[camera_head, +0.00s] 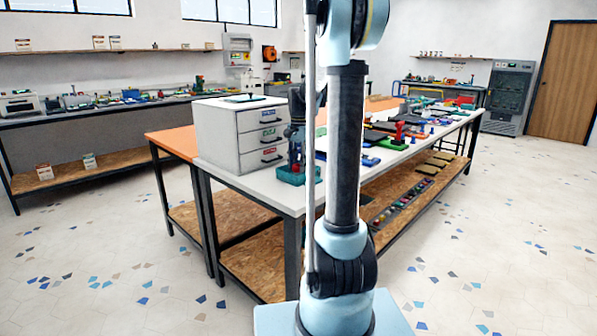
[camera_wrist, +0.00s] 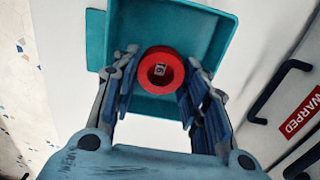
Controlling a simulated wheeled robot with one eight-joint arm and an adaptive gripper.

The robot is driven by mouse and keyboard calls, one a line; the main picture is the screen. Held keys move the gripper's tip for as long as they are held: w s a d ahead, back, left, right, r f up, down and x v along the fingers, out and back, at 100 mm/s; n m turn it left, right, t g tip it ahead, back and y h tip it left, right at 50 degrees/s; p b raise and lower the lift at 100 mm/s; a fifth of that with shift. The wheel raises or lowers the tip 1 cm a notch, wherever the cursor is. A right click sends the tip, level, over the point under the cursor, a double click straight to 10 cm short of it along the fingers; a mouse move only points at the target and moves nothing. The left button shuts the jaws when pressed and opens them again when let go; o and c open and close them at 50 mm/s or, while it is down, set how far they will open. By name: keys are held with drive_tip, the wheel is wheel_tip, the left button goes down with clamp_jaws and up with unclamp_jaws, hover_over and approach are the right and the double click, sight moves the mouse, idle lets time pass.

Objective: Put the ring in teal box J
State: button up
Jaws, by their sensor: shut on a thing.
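A red ring (camera_wrist: 149,82) with a hole in its middle shows between the two fingers of my gripper (camera_wrist: 162,74) in the wrist view. My gripper is shut on the ring. Ring and fingertips are over the open teal box (camera_wrist: 215,38), inside its outline; how high above its floor I cannot tell. In the head view the teal box (camera_head: 286,178) stands at the near edge of the table, and my gripper (camera_head: 296,163) points down into or just above it. No letter is readable on the box.
A grey drawer cabinet (camera_head: 222,137) stands on the table close to the left of the box; its handle and a red "WARPED" label (camera_wrist: 304,112) show in the wrist view. Farther back, the white table (camera_head: 417,148) carries several parts and trays.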

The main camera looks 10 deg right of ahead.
drive_tip(key=shift+f, duration=1.25)
drive_tip(key=shift+f, duration=0.1)
drive_tip(key=o, duration=0.7)
drive_tip(key=shift+o, duration=0.2)
wheel_tip(320, 180, up, 12)
drive_tip(key=s+f+n+t, duration=0.1)
drive_tip(key=s+f+n, duration=0.2)
drive_tip(key=s, duration=0.7)
drive_tip(key=s+f+n, duration=0.2)
drive_tip(key=s, duration=0.8)
drive_tip(key=s+f+n+t, duration=0.1)
drive_tip(key=s+f+n, duration=0.5)
drive_tip(key=s+f, duration=0.8)
drive_tip(key=shift+s+a+f, duration=0.25)
drive_tip(key=shift+s, duration=0.35)
